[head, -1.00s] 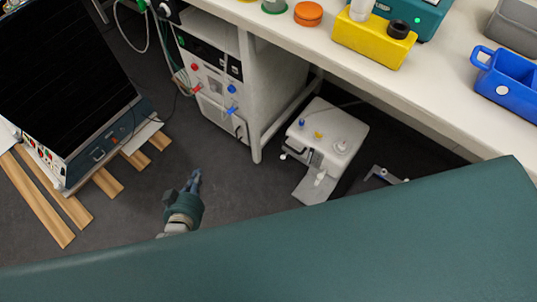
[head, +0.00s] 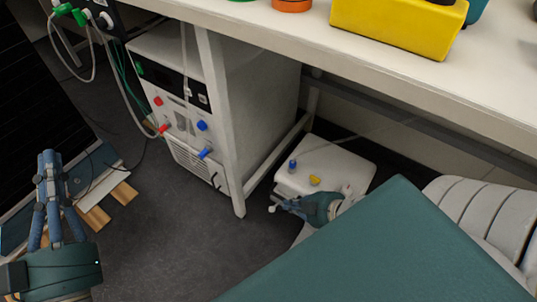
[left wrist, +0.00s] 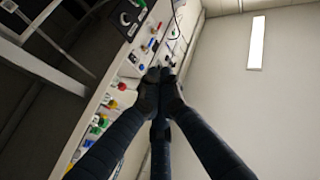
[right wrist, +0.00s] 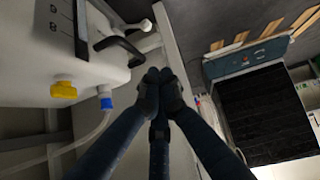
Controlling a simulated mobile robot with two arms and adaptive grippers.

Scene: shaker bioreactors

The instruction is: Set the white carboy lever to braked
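The white carboy (head: 335,165) is a boxy body on the floor under the bench, with a blue and a yellow fitting on top. It also shows at the upper left of the right wrist view (right wrist: 105,70). A small white knob (head: 272,208), apparently the lever's end, sticks out at its left; it shows in the right wrist view (right wrist: 146,25) by a black curved handle (right wrist: 122,46). My right gripper (head: 283,203) is shut and empty, close by the knob and partly over the carboy; contact cannot be told. My left gripper (head: 48,158) is shut and empty at far left.
The bench (head: 290,40) overhangs the carboy, with a leg (head: 222,130) to its left. A white instrument cabinet (head: 160,70) with red and blue fittings stands behind that leg. Wooden slats (head: 95,217) lie at left. Dark floor (head: 170,230) between is clear.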

